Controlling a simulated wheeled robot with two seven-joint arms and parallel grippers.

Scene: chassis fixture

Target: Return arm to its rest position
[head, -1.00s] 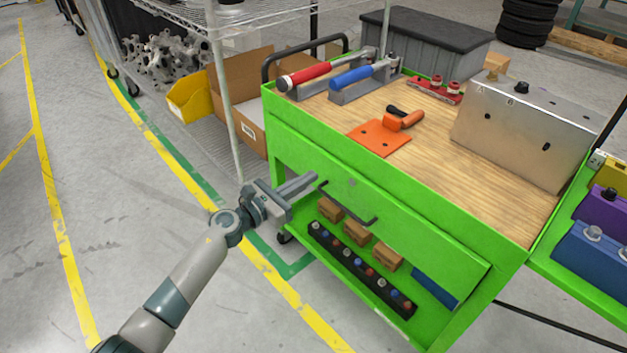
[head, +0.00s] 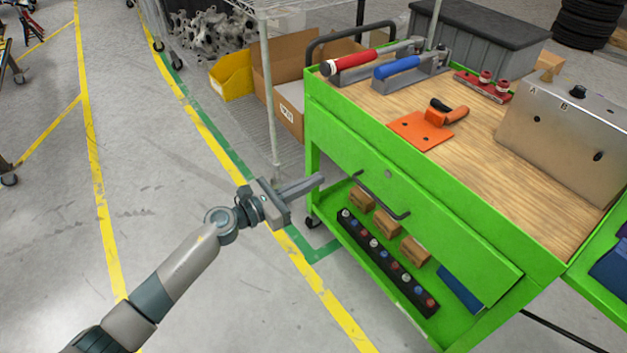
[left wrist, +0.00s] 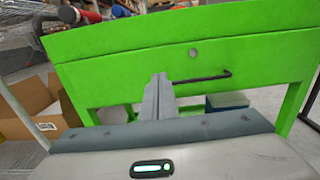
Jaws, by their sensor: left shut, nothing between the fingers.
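My left gripper (head: 303,186) is shut and empty in the head view. It is held in the air in front of the left end of the green cart (head: 440,218). In the left wrist view its two fingers (left wrist: 157,98) lie together, pointing at the cart's green drawer front (left wrist: 190,56). The black drawer handle (head: 381,194) is to the right of the fingertips, and the fingers are not around it. The handle also shows in the left wrist view (left wrist: 203,78). The drawer looks closed. My right gripper is in neither view.
On the cart top are a red-handled tool (head: 352,60), a blue-handled tool (head: 398,67), an orange plate (head: 421,130) and a metal box (head: 566,143). A wire shelf with cardboard boxes (head: 288,75) stands behind.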

